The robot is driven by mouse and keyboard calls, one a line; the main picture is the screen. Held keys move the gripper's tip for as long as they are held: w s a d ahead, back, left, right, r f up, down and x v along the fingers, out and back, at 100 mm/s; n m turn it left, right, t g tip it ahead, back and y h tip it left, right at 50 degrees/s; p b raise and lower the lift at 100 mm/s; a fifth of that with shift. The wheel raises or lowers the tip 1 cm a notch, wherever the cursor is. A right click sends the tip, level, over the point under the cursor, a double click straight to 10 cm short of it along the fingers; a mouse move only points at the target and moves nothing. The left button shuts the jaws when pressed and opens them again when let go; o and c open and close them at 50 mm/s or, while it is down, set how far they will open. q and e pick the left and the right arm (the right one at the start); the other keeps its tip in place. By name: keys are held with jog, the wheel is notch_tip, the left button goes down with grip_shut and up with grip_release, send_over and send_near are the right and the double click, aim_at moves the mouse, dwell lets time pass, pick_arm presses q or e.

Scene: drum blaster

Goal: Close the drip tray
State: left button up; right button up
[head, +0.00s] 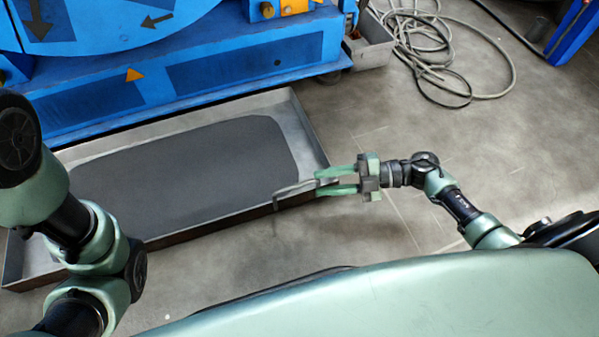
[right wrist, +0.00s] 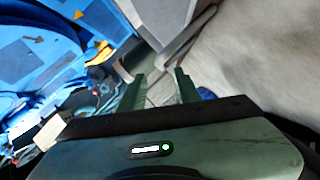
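The drip tray (head: 309,139) is a shallow grey metal tray with dark contents, on the floor, sticking out from under the blue machine. A thin grey handle (head: 290,187) juts from its near right corner; a grey bar also shows in the right wrist view (right wrist: 188,38). My right gripper (head: 318,182) is at this corner, its two green fingers apart. In the head view the handle's end shows between the fingers; I cannot tell whether they touch it. In the right wrist view the finger gap looks empty. My left arm covers the tray's left part; its gripper is not in view.
The blue machine (head: 240,67) stands behind the tray, its lower edge over the tray's back. Coiled grey cables (head: 440,60) lie on the floor at the upper right, beside a small grey box (head: 372,50).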

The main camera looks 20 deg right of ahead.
aim_at(297, 185)
jog(key=b+x, duration=0.2)
jog(key=x, duration=0.1)
jog(key=b+x, duration=0.2)
jog(key=x, duration=0.1)
jog(key=shift+a+f, duration=0.3)
jog(key=shift+a, duration=0.05)
jog(key=shift+w+a, duration=0.2)
jog(key=shift+a, duration=0.25)
jog(key=shift+r, duration=0.1)
jog(key=shift+c, duration=0.3)
grip_shut()
dwell(0.4)
